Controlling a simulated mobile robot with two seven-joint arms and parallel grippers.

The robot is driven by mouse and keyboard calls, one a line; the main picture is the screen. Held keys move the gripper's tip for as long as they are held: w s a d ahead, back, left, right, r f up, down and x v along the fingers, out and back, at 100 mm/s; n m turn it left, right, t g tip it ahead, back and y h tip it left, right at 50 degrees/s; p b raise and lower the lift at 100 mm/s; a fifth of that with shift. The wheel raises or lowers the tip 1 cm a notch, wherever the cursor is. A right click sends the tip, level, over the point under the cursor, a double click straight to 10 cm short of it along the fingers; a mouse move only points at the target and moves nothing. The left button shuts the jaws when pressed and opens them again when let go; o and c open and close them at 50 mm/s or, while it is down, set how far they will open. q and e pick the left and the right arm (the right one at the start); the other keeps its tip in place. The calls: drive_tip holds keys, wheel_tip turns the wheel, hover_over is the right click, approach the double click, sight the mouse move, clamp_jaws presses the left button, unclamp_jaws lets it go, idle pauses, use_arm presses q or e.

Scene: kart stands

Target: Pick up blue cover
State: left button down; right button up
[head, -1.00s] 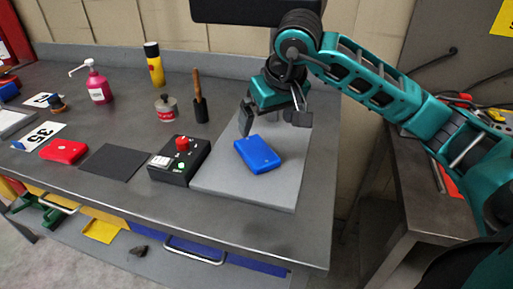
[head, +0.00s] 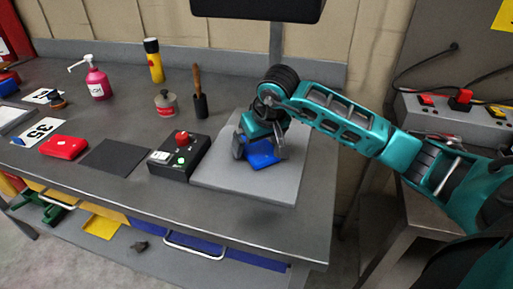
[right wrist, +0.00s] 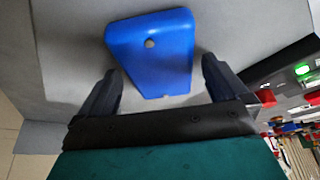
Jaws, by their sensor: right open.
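The blue cover (head: 262,158) lies on a grey board (head: 280,185) on the workbench. My right gripper (head: 260,155) is just above it, and its fingers and palm hide part of the cover in the head view. In the right wrist view the blue cover (right wrist: 152,50) shows nearly whole, with one round hole near its middle. My right gripper (right wrist: 160,95) is open there, one finger to each side of the cover's narrow near end, with gaps between. My left gripper is not in view.
A black control box (head: 180,157) with a red button and a lit green button stands just left of the board. A red cover (head: 63,147) and a black mat (head: 115,157) lie farther left. A dark-tipped tool (head: 200,102) and a tin (head: 166,103) stand behind.

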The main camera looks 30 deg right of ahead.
drive_tip(key=c, duration=1.2)
drive_tip(key=shift+r, duration=0.1)
